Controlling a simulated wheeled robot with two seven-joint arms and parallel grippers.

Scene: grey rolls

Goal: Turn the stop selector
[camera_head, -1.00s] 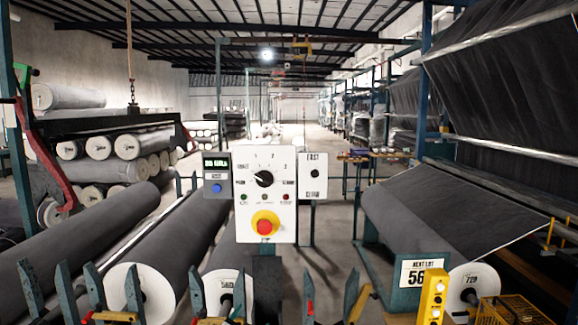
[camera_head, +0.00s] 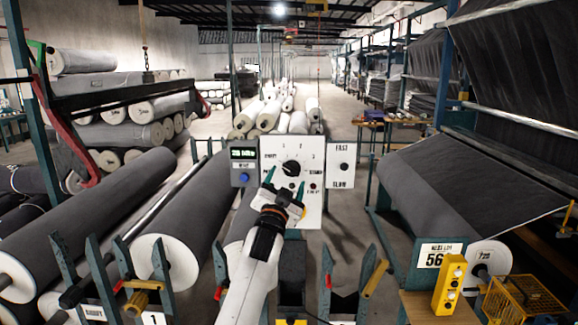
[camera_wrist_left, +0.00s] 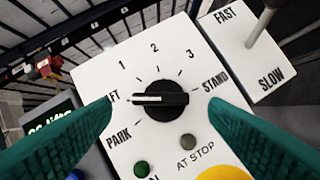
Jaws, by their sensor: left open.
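The stop selector is a black knob with a white pointer line (camera_wrist_left: 160,100) on a white panel (camera_head: 312,206). It also shows in the head view (camera_head: 291,167). Its pointer aims left in the wrist view, towards a label ending in "FT", partly covered by a finger. Other marks read PARK, 1, 2, 3 and STAND. My left gripper (camera_head: 284,182) is open in front of the panel, with green fingers. In the left wrist view its fingertips (camera_wrist_left: 160,102) lie on either side of the knob, with a visible gap on both sides. My right gripper is out of view.
A speed lever box (camera_head: 342,168) marked FAST and SLOW adjoins the panel's right. A display with a blue button (camera_head: 241,178) adjoins its left. A yellow disc (camera_wrist_left: 222,173) lies below the knob. Large grey rolls (camera_head: 90,220) lie left; a yellow button box (camera_head: 449,285) stands right.

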